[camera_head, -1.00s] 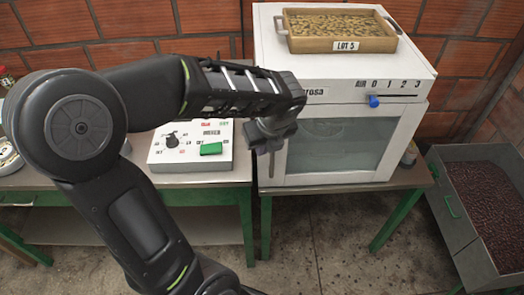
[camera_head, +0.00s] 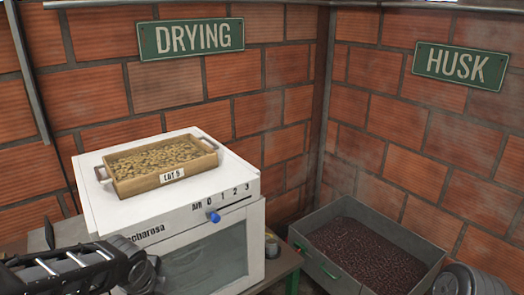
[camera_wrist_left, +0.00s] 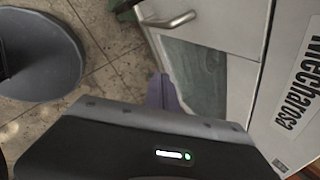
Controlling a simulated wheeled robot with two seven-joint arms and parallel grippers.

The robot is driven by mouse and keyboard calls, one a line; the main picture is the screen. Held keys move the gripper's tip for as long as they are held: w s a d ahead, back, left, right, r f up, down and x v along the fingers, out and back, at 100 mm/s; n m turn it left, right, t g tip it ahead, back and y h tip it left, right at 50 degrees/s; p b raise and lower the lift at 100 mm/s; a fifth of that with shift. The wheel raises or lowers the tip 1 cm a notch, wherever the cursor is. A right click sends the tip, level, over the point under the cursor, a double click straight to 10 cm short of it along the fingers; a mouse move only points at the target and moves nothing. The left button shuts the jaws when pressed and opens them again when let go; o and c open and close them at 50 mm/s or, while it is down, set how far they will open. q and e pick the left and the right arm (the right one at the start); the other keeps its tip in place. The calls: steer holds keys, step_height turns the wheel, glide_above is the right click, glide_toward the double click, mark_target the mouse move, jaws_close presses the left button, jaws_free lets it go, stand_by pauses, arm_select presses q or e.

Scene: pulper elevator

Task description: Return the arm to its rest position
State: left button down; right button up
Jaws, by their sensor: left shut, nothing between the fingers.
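My left arm comes in at the lower left of the head view, and its gripper (camera_head: 148,277) is at the bottom edge, in front of the left part of the white dryer (camera_head: 240,185). The fingertips are not clear there. In the left wrist view the narrow fingers (camera_wrist_left: 164,92) are together with nothing between them. They point over the floor beside the dryer's front (camera_wrist_left: 245,95), whose metal handle (camera_wrist_left: 168,20) shows at the top. I cannot tell the exact gap. My right gripper is not in view.
A wooden tray (camera_head: 174,181) marked LOT 5 holds beans on top of the dryer. A blue knob (camera_head: 214,216) is on its front. A grey husk bin (camera_head: 340,285) of dark husks stands right. DRYING (camera_head: 191,38) and HUSK (camera_head: 461,66) signs hang on brick walls.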

arm_select(q)
steer(key=s+d+f+n+h, duration=0.1)
steer(key=d+f+n+h, duration=0.1)
steer(key=d+f+n, duration=0.7)
steer(key=s+d+f+n+h, duration=0.1)
steer(key=d+f+n+h, duration=0.2)
steer(key=d+f+n, duration=0.6)
steer(key=s+d+f+g, duration=0.2)
steer(key=s+f+g, duration=0.2)
steer(key=s+f, duration=1.1)
steer(key=shift+s+d+n+b, duration=0.15)
steer(key=shift+s+n+b, duration=0.25)
steer(key=shift+s, duration=0.5)
